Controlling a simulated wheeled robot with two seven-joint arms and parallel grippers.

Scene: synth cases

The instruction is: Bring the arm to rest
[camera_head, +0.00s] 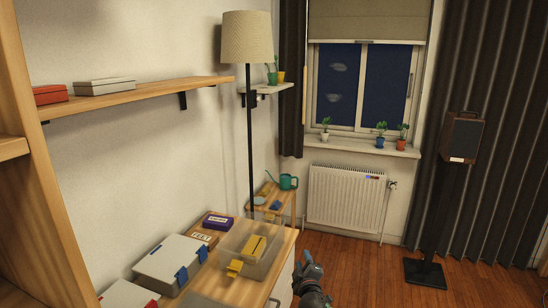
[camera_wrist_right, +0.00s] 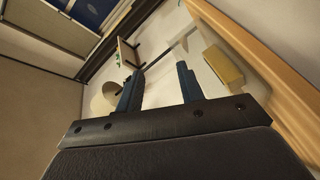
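My right gripper (camera_head: 308,266) is in front of the right edge of the wooden cabinet top (camera_head: 283,238), over the floor. In the right wrist view its two dark blue fingers (camera_wrist_right: 160,75) stand apart with nothing between them. My left gripper is in neither view. The task names no object.
The cabinet top carries a grey case with blue latches (camera_head: 172,264), a clear bin (camera_head: 232,243) holding a yellow item (camera_head: 255,245), and a small dark box (camera_head: 218,221). A floor lamp (camera_head: 247,38) stands behind. The floor (camera_head: 360,270) right of my gripper is clear.

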